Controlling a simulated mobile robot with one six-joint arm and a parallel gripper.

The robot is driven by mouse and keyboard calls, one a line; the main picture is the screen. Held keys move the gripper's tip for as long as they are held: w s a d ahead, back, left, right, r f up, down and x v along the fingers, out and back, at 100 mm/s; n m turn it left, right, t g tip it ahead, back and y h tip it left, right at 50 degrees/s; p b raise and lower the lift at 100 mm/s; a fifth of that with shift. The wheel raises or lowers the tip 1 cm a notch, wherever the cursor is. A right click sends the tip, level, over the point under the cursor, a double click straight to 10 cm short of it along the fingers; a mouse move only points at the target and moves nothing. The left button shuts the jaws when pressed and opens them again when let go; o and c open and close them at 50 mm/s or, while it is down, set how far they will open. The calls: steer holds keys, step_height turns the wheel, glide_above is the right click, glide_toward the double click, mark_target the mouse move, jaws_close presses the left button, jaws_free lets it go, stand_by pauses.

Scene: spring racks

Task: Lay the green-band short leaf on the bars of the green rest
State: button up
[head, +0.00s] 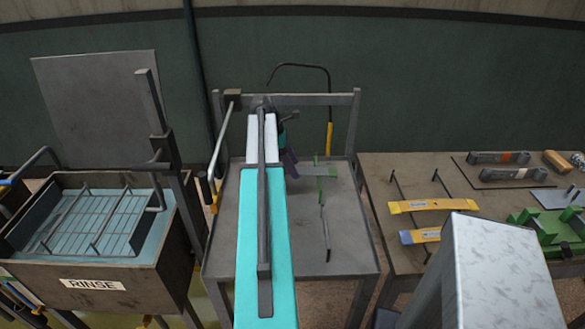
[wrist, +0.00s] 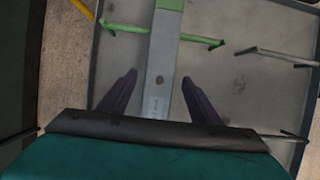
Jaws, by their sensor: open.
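The green-band short leaf (wrist: 163,65) is a flat grey strip with a green band towards the top of the wrist view and a pale label near my gripper. It lies across a green bar of the green rest (wrist: 125,27), which shows on both sides of it. In the head view the leaf's green end (head: 327,171) shows just right of my gripper, and the green bar (head: 321,190) runs under it. My gripper (wrist: 160,88) is open, its dark purple fingers apart on either side of the leaf. The leaf's near end and any second green bar are hidden.
A grey bar (wrist: 280,56) stands beside the green one on the middle table (head: 348,225). The right table holds a yellow leaf (head: 432,205), a blue-ended leaf (head: 420,236) and a green fixture (head: 553,230). A rinse tank (head: 95,283) stands left. A pale block (head: 500,265) stands front right.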

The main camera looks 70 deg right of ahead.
steer(key=b+v, duration=0.2)
steer(key=v, duration=1)
stand_by(0.7)
